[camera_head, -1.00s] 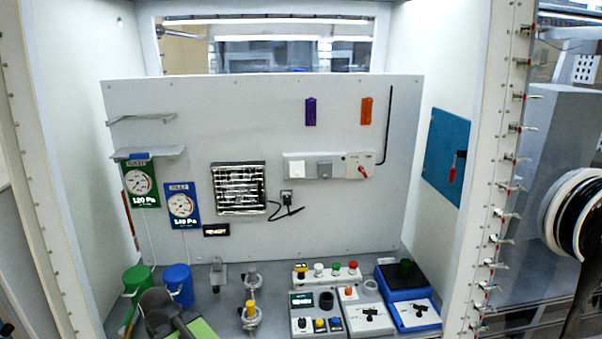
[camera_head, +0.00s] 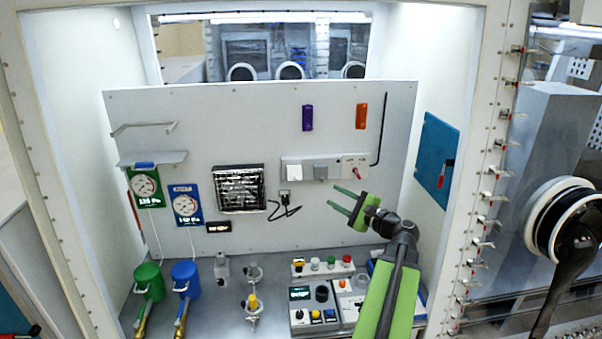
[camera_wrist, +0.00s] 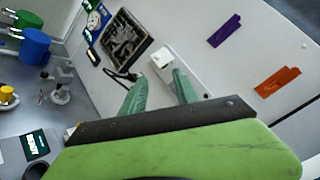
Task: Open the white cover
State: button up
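The white cover (camera_head: 294,171) is a small white block at the left end of a pale switch strip on the back panel. It looks closed. A grey cover (camera_head: 321,171) sits to its right. In the wrist view the white cover (camera_wrist: 162,57) shows just beyond and between the fingertips. My gripper (camera_head: 332,196), with green fingers, is open and empty. It is right of and below the white cover in the head view, apart from it. The gripper also shows in the wrist view (camera_wrist: 155,77). What lies under the cover is hidden.
A red switch (camera_head: 357,173) is at the strip's right end. A black cable (camera_head: 284,208) hangs below left. A dark vent grille (camera_head: 240,188) is further left. Purple (camera_head: 307,118) and orange (camera_head: 361,116) holders are above. Control boxes (camera_head: 312,308) stand on the floor below.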

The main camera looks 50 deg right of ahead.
aim_at(295, 175)
jog(key=w, duration=1.1)
jog(key=w+d, duration=0.1)
jog(key=w, duration=0.5)
jog(key=shift+w+d+f, duration=0.1)
jog(key=shift+w, duration=0.2)
grip_shut()
